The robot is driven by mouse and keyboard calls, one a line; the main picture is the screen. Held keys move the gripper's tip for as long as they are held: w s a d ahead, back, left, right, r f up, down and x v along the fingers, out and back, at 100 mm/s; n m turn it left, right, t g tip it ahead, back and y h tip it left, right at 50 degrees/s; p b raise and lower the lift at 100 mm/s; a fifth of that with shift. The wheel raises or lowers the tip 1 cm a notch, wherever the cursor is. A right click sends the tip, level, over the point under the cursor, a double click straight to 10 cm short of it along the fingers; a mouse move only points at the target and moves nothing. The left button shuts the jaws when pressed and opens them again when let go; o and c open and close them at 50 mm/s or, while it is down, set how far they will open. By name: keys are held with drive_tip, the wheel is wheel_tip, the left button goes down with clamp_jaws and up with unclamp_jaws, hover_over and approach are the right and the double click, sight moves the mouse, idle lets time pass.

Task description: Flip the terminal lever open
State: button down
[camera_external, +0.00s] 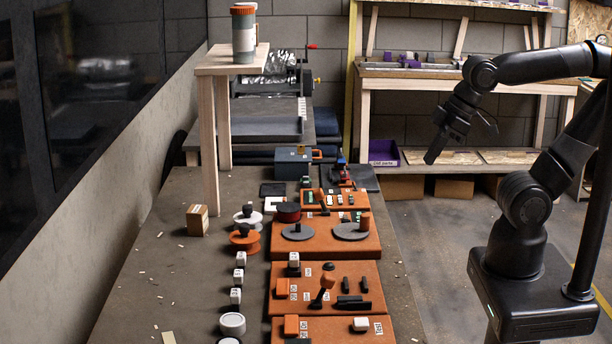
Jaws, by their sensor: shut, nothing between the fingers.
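My gripper (433,157) hangs in the air at the upper right, to the right of the workbench and well apart from everything on it. It is shut and empty, pointing down and to the left. Orange boards with small fixtures lie along the bench. A black lever with an orange head (328,278) stands tilted on one near board (282,300). A farther orange board (362,207) carries small green, black and white parts. I cannot tell which part is the terminal lever or how it is set; the details are too small.
The grey bench (175,285) has spools, white cubes and a cardboard box (197,220) on its left. A wooden stand (215,130) with a jar (243,35) rises at the back left. A purple bin (383,153) sits behind. The floor between bench and my base is clear.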

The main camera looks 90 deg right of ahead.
drive_tip(key=w+a+f+n+g, duration=0.1)
drive_tip(key=w+a+f+n, duration=0.2)
drive_tip(key=n, duration=0.9)
drive_tip(key=w+a+f+n+g, duration=0.2)
drive_tip(key=w+a+f+n, duration=0.2)
drive_tip(key=w+a+n, duration=0.4)
drive_tip(key=w+a+f+n+g, duration=0.2)
drive_tip(key=w+a+f+n, duration=0.2)
drive_tip(key=n, duration=1.1)
drive_tip(key=shift+w+a+n, duration=0.3)
drive_tip(key=shift+w+a, duration=0.55)
drive_tip(key=shift+a, duration=0.75)
